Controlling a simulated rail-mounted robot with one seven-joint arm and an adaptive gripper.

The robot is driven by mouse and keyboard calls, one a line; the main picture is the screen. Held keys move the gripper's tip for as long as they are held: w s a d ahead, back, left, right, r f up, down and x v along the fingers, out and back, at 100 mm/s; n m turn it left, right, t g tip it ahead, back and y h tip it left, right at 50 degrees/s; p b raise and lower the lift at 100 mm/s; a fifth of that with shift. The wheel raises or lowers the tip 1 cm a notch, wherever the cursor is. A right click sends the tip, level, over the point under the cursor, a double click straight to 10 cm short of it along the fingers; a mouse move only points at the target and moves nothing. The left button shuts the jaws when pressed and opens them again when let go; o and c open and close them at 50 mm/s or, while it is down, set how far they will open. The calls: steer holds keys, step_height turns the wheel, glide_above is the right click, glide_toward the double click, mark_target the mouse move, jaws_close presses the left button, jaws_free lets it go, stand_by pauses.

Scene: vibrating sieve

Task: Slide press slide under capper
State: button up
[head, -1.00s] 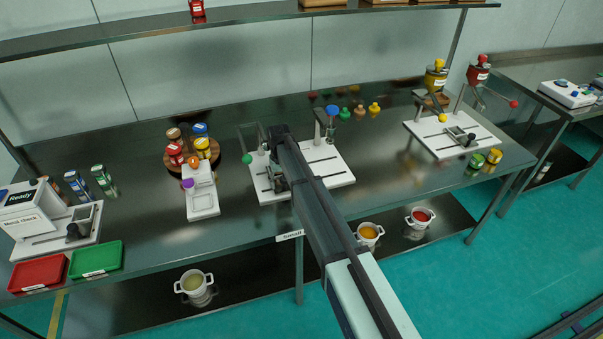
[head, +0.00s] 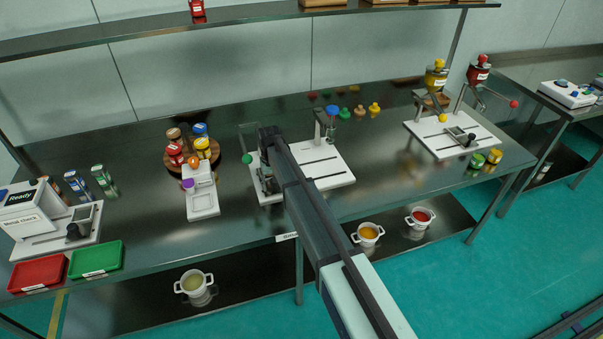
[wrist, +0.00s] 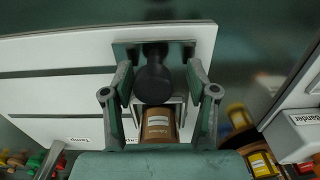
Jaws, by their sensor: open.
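The press station is a white board (head: 325,165) with dark slots at the middle of the bench. It also fills the upper left of the wrist view (wrist: 60,55). In the wrist view the slide (wrist: 203,45) is a grey plate with a black knob (wrist: 153,82). My arm hides part of the station.
A white dispenser (head: 203,205) and a round rack of jars (head: 210,160) stand to the left. Loose coloured caps (head: 360,112) lie behind the station. Another white board (head: 470,150) with two hoppers is at the right. Bare bench lies between the boards.

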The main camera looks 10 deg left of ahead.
steer(key=o, duration=0.8)
steer(key=shift+r+p, duration=1.8)
steer(key=shift+r, duration=2.75)
steer(key=shift+d, duration=0.1)
